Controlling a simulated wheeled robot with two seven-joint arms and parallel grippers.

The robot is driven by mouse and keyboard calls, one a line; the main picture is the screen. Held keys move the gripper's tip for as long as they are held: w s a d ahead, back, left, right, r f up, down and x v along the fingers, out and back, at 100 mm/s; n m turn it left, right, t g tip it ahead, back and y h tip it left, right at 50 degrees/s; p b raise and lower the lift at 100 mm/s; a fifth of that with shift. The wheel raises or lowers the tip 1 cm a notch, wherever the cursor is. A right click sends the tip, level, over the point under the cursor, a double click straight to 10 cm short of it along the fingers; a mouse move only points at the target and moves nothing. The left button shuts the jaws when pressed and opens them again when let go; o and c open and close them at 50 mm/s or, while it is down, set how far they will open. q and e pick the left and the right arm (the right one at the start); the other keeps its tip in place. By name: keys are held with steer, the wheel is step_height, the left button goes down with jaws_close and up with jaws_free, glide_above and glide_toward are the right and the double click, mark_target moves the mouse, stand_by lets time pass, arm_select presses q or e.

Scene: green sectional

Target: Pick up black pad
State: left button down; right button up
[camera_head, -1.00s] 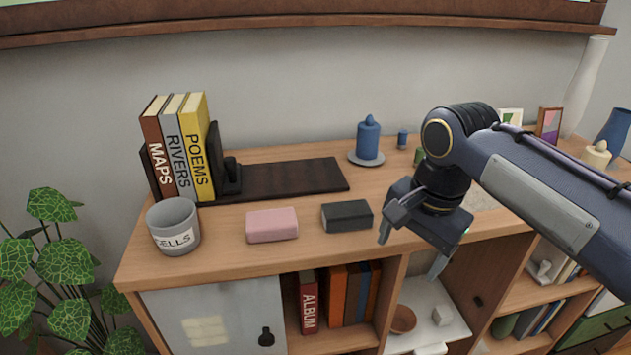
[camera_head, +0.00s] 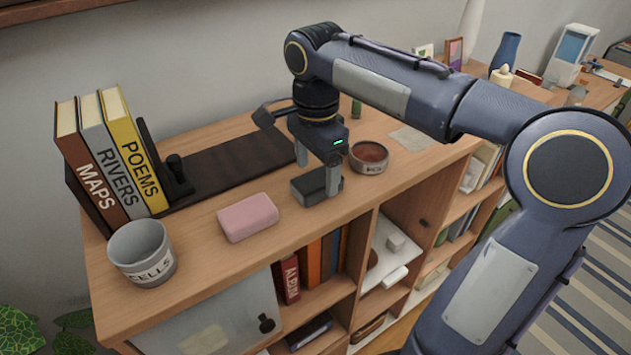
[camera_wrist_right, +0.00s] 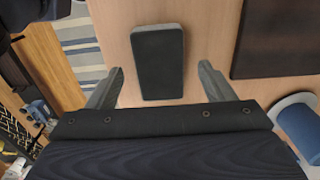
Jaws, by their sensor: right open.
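The black pad (camera_head: 306,192) is a small dark block lying flat on the wooden cabinet top, right of the pink block (camera_head: 248,217). My right gripper (camera_head: 318,180) is over it in the head view, pointing down, and hides part of it. In the right wrist view the black pad (camera_wrist_right: 158,62) lies lengthwise between the lines of the two open fingers (camera_wrist_right: 160,84), with clear space on both sides. The fingers do not touch it there. My left gripper is not in view.
A grey cup (camera_head: 141,252) and several upright books (camera_head: 110,150) stand at the left. A dark mat (camera_head: 235,165) lies behind the pad. A brown bowl (camera_head: 369,158) stands close to the right of my gripper. The cabinet's front edge is near the pad.

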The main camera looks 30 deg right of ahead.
steer(key=shift+d+f, duration=0.1)
steer(key=shift+f, duration=1.2)
steer(key=c, duration=1)
steer(key=shift+r, duration=0.55)
step_height(320, 180, up, 2)
steer(key=shift+r, duration=0.2)
steer(key=shift+s+d+r+b, duration=0.4)
steer(key=shift+s+d+r, duration=0.2)
steer(key=shift+s+r, duration=1.35)
steer(key=shift+s+d+r+b, duration=0.5)
steer(key=shift+s+r, duration=0.7)
steer(key=shift+s, duration=1.4)
steer(key=shift+s+d+r+b, duration=0.35)
steer(key=shift+s+d+r, duration=0.3)
steer(key=shift+s+r, duration=1.3)
